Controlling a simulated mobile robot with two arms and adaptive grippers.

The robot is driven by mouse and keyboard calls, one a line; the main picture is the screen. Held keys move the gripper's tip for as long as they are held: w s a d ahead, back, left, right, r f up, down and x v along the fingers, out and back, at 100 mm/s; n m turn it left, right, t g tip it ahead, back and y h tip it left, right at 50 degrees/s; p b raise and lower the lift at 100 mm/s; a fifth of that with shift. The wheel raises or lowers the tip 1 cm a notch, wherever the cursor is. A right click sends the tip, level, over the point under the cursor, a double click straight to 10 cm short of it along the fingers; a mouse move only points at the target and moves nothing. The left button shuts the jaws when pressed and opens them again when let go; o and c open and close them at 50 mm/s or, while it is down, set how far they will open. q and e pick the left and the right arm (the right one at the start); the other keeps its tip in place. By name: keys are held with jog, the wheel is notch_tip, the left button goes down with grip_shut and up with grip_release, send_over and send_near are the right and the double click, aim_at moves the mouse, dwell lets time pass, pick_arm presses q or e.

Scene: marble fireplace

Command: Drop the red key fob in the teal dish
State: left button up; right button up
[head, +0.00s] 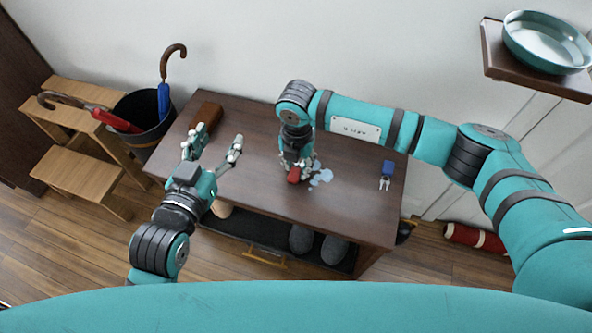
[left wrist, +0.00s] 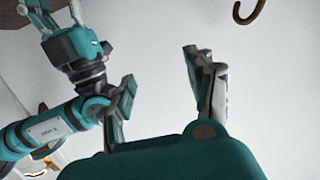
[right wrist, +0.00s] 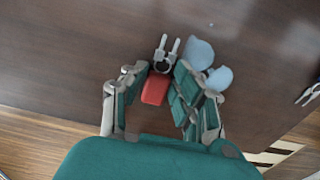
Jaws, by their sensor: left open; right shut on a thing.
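The red key fob (head: 294,175) is at the tips of my right gripper (head: 297,166), at or just above the dark wooden table. In the right wrist view the red key fob (right wrist: 155,89) sits between the fingers of my right gripper (right wrist: 157,84), which is shut on it, and its keys (right wrist: 165,54) point away. The teal dish (head: 541,56) rests on a small wall shelf at the upper right, well away from both grippers. My left gripper (head: 220,137) is open and empty over the table's left part; its spread fingers also show in the left wrist view (left wrist: 160,68).
The table (head: 345,215) also holds a blue key fob (head: 388,169), pale blue flat shapes (head: 321,178) beside the red fob, and a brown case (head: 207,114). An umbrella bin (head: 138,118) stands left. The dish's shelf (head: 500,64) is higher than the table.

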grip_shut()
jog(key=shift+r, duration=0.1)
